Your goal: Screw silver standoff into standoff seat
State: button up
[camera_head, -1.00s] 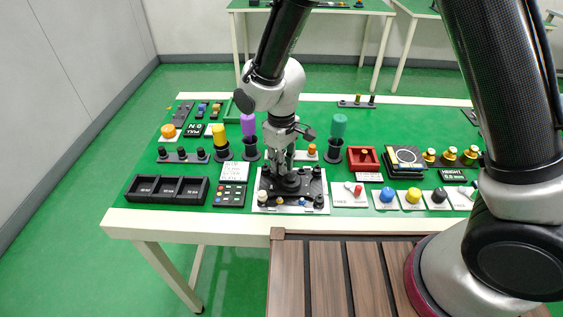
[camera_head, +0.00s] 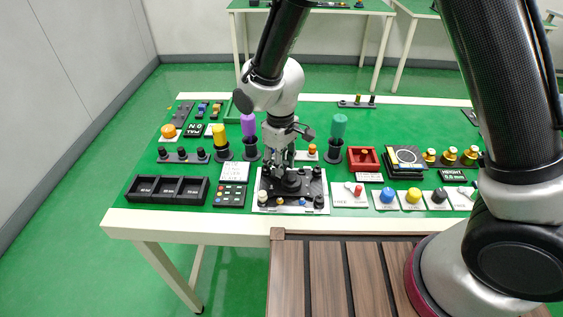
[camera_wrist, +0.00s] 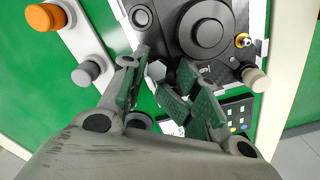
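My gripper (camera_head: 284,168) is just above the back of a black fixture board (camera_head: 290,205). In the wrist view my gripper (camera_wrist: 160,78) has its two fingers apart, with no part clearly held between them. The black board (camera_wrist: 226,62) carries a large round black disc (camera_wrist: 207,33) and a smaller round socket (camera_wrist: 142,17); I cannot tell for sure which is the standoff seat. A brass piece (camera_wrist: 242,40) and a beige peg (camera_wrist: 255,78) stand near its edge. A grey-topped peg (camera_wrist: 85,73) sits beside the board; I cannot confirm it is the silver standoff.
An orange-topped peg (camera_wrist: 46,17) shares the grey peg's white plate. Purple (camera_head: 248,125) and teal (camera_head: 338,125) handled tools stand in holders behind my gripper. A black three-part tray (camera_head: 167,204) is at left, and coloured buttons (camera_head: 388,195) line the right front.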

dwell(0.3)
notch_tip(320, 180, up, 12)
dwell(0.5)
dwell(1.9)
